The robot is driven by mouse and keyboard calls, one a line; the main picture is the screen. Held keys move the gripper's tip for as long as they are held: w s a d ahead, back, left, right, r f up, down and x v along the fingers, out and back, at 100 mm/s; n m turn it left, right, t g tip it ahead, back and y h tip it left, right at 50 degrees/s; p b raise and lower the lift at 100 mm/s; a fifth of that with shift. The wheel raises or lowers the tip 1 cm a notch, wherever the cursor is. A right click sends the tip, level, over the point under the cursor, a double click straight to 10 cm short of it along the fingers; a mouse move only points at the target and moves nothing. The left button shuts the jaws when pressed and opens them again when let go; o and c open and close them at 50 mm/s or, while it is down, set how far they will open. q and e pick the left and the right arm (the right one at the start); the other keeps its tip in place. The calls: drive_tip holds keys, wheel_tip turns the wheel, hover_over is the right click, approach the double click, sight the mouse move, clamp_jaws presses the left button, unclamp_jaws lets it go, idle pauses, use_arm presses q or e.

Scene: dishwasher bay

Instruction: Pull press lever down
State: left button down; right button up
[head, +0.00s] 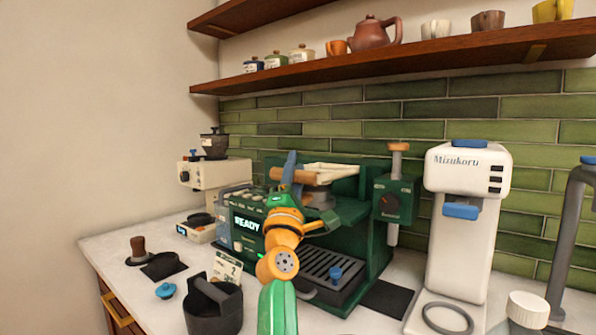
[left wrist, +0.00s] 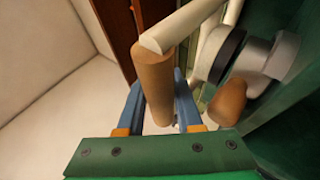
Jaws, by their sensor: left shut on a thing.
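The press lever is on the green espresso machine (head: 355,225), which reads "READY". Its pale arms (head: 335,168) lie roughly level across the machine's top, with a wooden handle (head: 305,177) at the front left end. My left gripper (head: 290,168) is at that handle, its blue finger upright beside the wood. In the left wrist view the blue fingers (left wrist: 157,105) stand on both sides of the wooden handle (left wrist: 153,85), shut on it. The pale lever arm (left wrist: 180,27) joins the handle's far end. My right gripper is not in view.
A second wooden handle (left wrist: 228,103) beside a metal group shows close to the right finger. A drip tray (head: 335,270), a dark bin (head: 213,305), a grinder (head: 215,172) and a white Mizukoru machine (head: 462,230) stand around. A wooden shelf (head: 420,62) runs above.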

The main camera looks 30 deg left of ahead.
use_arm(q)
drive_tip(key=c, duration=0.9)
unclamp_jaws()
drive_tip(key=shift+s+r+y, duration=0.1)
drive_tip(key=shift+r+y, duration=0.05)
drive_tip(key=shift+y, duration=0.15)
drive_tip(key=o, duration=0.3)
drive_tip(key=shift+s+a+r, duration=0.1)
drive_tip(key=shift+s, duration=0.35)
drive_tip(key=b+v, duration=0.2)
drive_tip(key=v, duration=0.5)
